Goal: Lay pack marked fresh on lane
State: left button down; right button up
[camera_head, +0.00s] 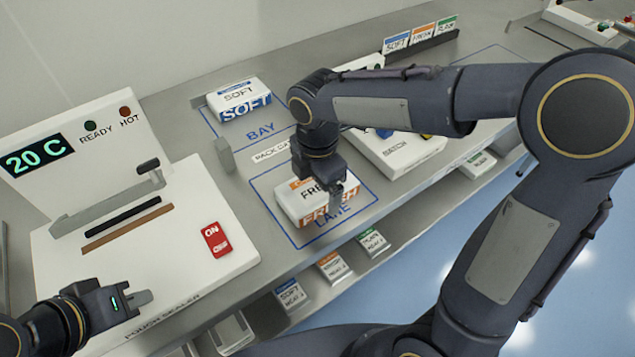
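The pack marked FRESH (301,204), white with orange print, lies inside the blue outline of the lane (283,239) on the grey bench. My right gripper (344,197) reaches down over the pack from above. One finger shows at the pack's front right side. The other finger is hidden, so I cannot tell whether it grips the pack or stands open around it. My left gripper (140,299) is away at the lower left, over the pouch sealer's front. It looks empty, and its finger gap does not show.
A blue-and-white SOFT pack (239,97) lies in the bay (284,122). The pouch sealer (150,262) stands left, with a handle and an ON switch (216,240). The batch unit (405,155) is partly behind my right arm. Label cards (422,37) stand at the back.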

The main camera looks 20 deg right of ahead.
jog(key=shift+o, duration=1)
pick_arm(q)
jog(key=shift+r, duration=0.1)
pick_arm(e)
jog(key=shift+r, duration=0.15)
pick_arm(q)
jog(key=shift+r+p, duration=0.6)
jog(key=shift+p, duration=0.1)
pick_arm(e)
notch_tip(320, 180, up, 12)
jog(key=s+d+f+m+t+y, duration=0.2)
jog(key=s+m, duration=0.6)
jog(key=m, duration=0.4)
jog(key=s+d+f+m+t+y, duration=0.1)
jog(key=s+d+f+m+t, duration=0.2)
jog(key=m, duration=0.8)
jog(key=s+d+f, duration=0.2)
jog(key=s+d, duration=0.2)
jog(key=s, duration=0.1)
jog(key=shift+f+m+t+y, duration=0.2)
jog(key=shift+m+t+y, duration=0.1)
jog(key=shift+m+y, duration=0.1)
pick_arm(q)
jog(key=shift+r, duration=0.1)
pick_arm(e)
jog(key=shift+s+d+r, duration=0.1)
